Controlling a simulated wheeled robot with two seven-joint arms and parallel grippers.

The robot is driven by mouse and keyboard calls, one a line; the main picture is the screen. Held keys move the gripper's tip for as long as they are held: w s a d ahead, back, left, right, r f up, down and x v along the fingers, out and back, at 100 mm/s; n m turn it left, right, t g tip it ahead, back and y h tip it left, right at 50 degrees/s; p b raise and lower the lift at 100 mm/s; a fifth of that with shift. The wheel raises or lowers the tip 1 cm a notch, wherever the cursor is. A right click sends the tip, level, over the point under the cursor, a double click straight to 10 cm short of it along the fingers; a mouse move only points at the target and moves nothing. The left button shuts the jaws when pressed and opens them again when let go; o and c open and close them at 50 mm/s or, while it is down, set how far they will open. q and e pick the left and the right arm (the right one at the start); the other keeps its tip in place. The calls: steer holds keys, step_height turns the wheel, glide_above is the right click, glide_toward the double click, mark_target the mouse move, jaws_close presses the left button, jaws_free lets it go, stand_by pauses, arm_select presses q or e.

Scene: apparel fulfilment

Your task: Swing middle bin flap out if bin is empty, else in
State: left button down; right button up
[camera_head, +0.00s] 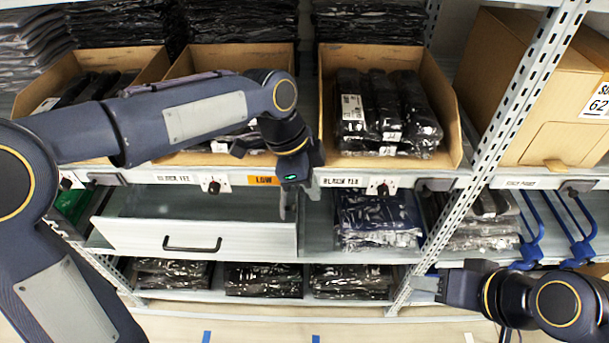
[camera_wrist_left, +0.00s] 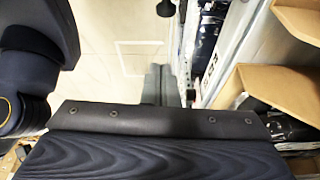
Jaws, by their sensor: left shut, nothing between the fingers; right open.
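The middle cardboard bin (camera_head: 245,60) stands on the upper shelf, mostly covered by my left arm. Dark bagged packs (camera_head: 205,147) show in its front part. Below it on the shelf edge is an orange flap marked LOW (camera_head: 263,181), facing forward, beside a white tag with a black knob (camera_head: 214,185). My left gripper (camera_head: 289,212) is shut and empty, pointing down just right of the orange flap; I cannot tell if it touches it. Its grey fingers also show in the left wrist view (camera_wrist_left: 166,85). My right gripper (camera_head: 424,286) is open at the lower right, by the rack post.
A right bin (camera_head: 453,130) holds black packs; a left bin (camera_head: 32,92) also holds packs. A white drawer front (camera_head: 130,235) with a black handle sits below. A perforated post (camera_head: 500,125) and blue hooks (camera_head: 531,235) stand at the right.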

arm_select(q)
steer(key=f, duration=0.1)
steer(key=a+f, duration=0.1)
steer(key=f, duration=0.1)
steer(key=a+f+p, duration=0.1)
steer(key=f, duration=0.1)
steer(key=shift+w+a, duration=0.1)
steer(key=shift+a, duration=0.05)
arm_select(e)
steer(key=shift+r, duration=0.45)
